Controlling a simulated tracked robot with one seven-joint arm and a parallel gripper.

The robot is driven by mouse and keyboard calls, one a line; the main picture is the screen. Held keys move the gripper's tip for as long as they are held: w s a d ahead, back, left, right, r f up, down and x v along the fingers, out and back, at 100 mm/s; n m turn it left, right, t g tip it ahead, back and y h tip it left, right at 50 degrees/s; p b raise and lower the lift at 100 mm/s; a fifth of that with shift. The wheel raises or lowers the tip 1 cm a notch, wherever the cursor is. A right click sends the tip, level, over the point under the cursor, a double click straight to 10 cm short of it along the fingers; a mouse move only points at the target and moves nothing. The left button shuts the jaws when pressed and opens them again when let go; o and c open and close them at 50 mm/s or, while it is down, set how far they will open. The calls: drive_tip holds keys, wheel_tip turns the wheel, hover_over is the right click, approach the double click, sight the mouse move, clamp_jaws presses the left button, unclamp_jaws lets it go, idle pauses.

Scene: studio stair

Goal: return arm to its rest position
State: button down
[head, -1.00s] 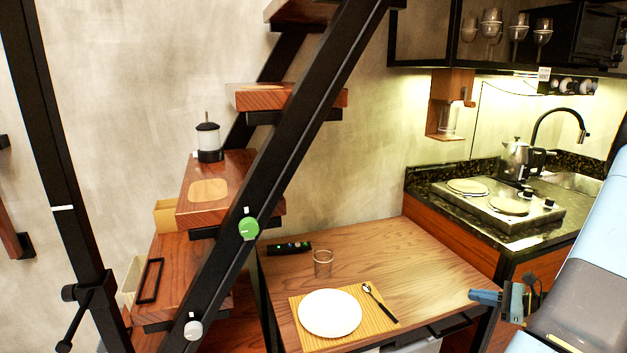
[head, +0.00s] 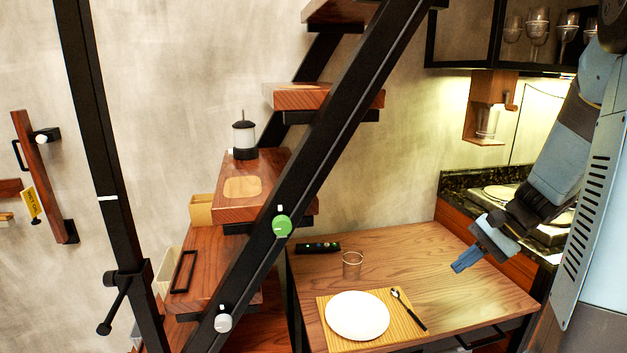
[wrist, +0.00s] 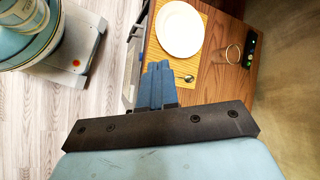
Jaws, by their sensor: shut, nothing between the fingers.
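My gripper (head: 466,263) is in the right part of the head view, in the air over the right part of the wooden table (head: 440,248). Its blue fingers are together with nothing between them. My arm comes down to it from the upper right. In the wrist view the closed fingers (wrist: 158,82) point toward the table's edge, below the white plate (wrist: 180,30). The gripper appears apart from everything on the table.
The table holds a plate (head: 357,316) on a striped mat, a dark spoon (head: 409,310), a clear glass (head: 352,265) and a black strip (head: 318,248). Stairs with a lantern (head: 244,136) stand left. The counter with a hob (head: 548,232) lies behind my arm.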

drive_tip(key=s+a+r+n+t+h, duration=0.2)
drive_tip(key=s+a+r+n+h, duration=0.2)
drive_tip(key=s+r, duration=0.3)
drive_tip(key=s+a+r+n+t+h, duration=0.2)
drive_tip(key=s+a+r+n+h, duration=0.1)
drive_tip(key=s+a+r+n, duration=0.2)
drive_tip(key=shift+s+r+n+t+h, duration=0.35)
drive_tip(key=shift+s+r+n, duration=0.35)
drive_tip(key=shift+s+r, duration=0.35)
